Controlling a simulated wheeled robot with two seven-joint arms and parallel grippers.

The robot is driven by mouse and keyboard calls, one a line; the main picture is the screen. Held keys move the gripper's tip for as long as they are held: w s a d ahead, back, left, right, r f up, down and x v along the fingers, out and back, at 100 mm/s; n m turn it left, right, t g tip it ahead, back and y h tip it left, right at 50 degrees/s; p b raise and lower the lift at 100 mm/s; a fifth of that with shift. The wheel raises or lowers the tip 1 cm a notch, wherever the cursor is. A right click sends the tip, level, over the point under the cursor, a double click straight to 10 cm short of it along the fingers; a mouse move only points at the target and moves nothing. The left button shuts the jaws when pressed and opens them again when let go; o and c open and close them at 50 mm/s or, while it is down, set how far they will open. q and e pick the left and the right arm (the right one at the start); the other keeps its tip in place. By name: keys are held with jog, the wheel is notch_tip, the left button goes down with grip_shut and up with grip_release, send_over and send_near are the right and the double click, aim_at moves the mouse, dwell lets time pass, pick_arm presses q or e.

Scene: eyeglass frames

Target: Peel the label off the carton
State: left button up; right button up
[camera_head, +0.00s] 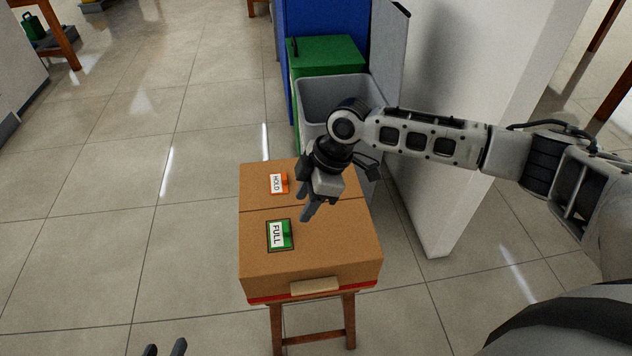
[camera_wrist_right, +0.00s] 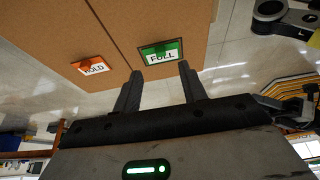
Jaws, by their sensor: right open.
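A closed brown cardboard carton (camera_head: 340,245) sits on a wooden stool. Its top carries a green-and-white FULL label (camera_head: 276,236) near the front and an orange-and-white HOLD label (camera_head: 276,183) further back. Both labels lie on the carton and also show in the right wrist view, FULL (camera_wrist_right: 162,56) and HOLD (camera_wrist_right: 94,68). My right gripper (camera_head: 306,214) is open and empty above the carton, to the right of the FULL label. In the right wrist view its fingertips (camera_wrist_right: 160,72) stand either side of that label's lower edge. My left gripper (camera_head: 165,349) shows only two parted fingertips at the bottom edge.
A grey open bin (camera_head: 342,92) stands behind the carton, with a green bin (camera_head: 327,52) behind it. A white wall (camera_head: 455,110) stands to the right. The wooden stool (camera_head: 348,322) is under the carton.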

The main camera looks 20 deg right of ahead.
aim_at(289, 229)
jog(key=b+x, duration=0.1)
jog(key=x, duration=0.7)
grip_shut()
